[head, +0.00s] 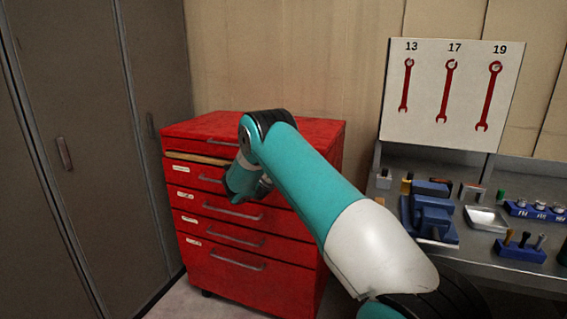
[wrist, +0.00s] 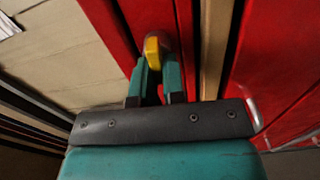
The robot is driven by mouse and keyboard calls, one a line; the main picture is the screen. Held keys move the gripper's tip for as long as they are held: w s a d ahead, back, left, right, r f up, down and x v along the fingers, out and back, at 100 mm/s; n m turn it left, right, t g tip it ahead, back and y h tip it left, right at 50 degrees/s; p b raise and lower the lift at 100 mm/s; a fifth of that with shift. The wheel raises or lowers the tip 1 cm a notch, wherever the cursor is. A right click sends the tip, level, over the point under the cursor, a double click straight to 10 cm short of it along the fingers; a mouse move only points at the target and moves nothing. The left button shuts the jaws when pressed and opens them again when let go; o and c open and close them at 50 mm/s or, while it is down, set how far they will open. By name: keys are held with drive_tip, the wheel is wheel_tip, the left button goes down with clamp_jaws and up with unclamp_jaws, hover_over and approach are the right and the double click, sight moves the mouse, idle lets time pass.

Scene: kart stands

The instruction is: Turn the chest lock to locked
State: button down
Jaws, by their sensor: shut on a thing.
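The red chest (head: 225,271) stands against the back wall in the head view, and its red front fills much of the wrist view (wrist: 275,60). The lock's yellow knob (wrist: 152,48) shows at the fingertips in the wrist view. My gripper (wrist: 157,62) is shut on this knob, with teal fingers on either side of it. The fingers hide part of the knob, and I cannot tell its turn position. In the head view my arm covers the lock and most of the gripper.
A tan strip (head: 200,158) runs along the chest under its top. Grey lockers (head: 75,130) stand at the left. A workbench at the right holds blue holders (head: 432,215) and a metal tray (head: 485,219). A wrench board (head: 430,125) is behind it.

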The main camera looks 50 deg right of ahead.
drive_tip(key=shift+f+n, duration=0.1)
drive_tip(key=shift+n, duration=0.3)
drive_tip(key=c, duration=1.2)
unclamp_jaws()
drive_tip(key=b+v, duration=0.8)
drive_tip(key=v, duration=0.9)
drive_tip(key=shift+a, duration=0.25)
drive_tip(key=shift+s, duration=0.1)
